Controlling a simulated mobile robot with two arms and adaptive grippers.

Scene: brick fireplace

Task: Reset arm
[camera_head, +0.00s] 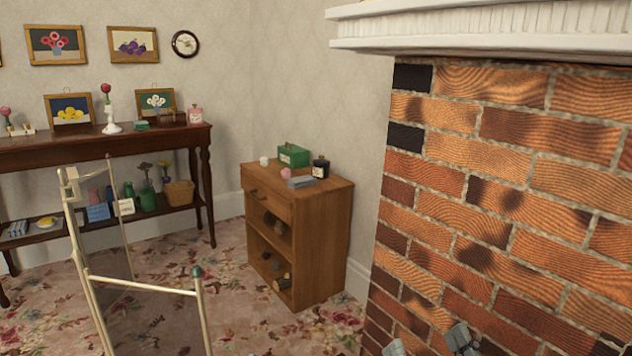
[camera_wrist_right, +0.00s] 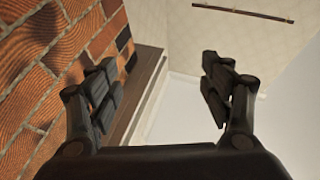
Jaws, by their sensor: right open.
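My right gripper (camera_head: 428,344) shows only by its grey fingertips at the bottom edge of the head view, in front of the brick fireplace (camera_head: 500,190). In the right wrist view the right gripper (camera_wrist_right: 158,80) is open, with its two dark fingers wide apart and nothing between them. The brick face is to the left of the fingers in that view. My left gripper is not in view.
A small wooden cabinet (camera_head: 270,205) with a green box (camera_head: 293,155) and a dark bottle (camera_head: 320,167) on top stands left of the fireplace. A folding screen frame (camera_head: 145,285) stands at front left. A long dark side table (camera_head: 100,145) lines the back wall. Flowered carpet lies between.

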